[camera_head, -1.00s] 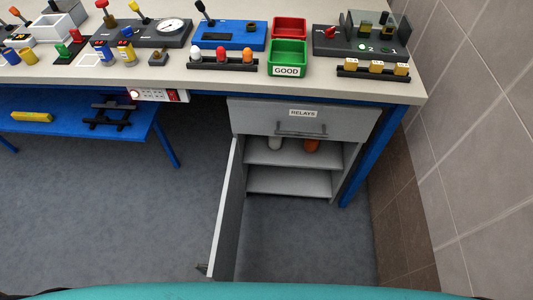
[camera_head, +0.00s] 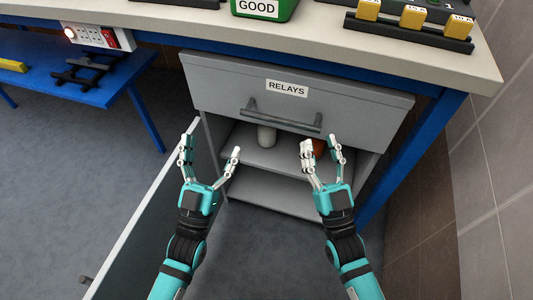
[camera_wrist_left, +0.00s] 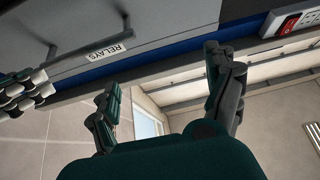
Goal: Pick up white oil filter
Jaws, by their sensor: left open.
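My left gripper (camera_head: 210,158) is open and empty, in front of the cabinet and to the left of the filter. The left wrist view also shows my left gripper (camera_wrist_left: 165,90) with its fingers spread and nothing between them.
The cabinet door (camera_head: 150,220) stands open on the left. The drawer handle (camera_head: 281,113) sticks out above the shelf. A blue table leg (camera_head: 410,150) is on the right. A blue low table (camera_head: 85,80) is at the left. The lower shelf looks empty.

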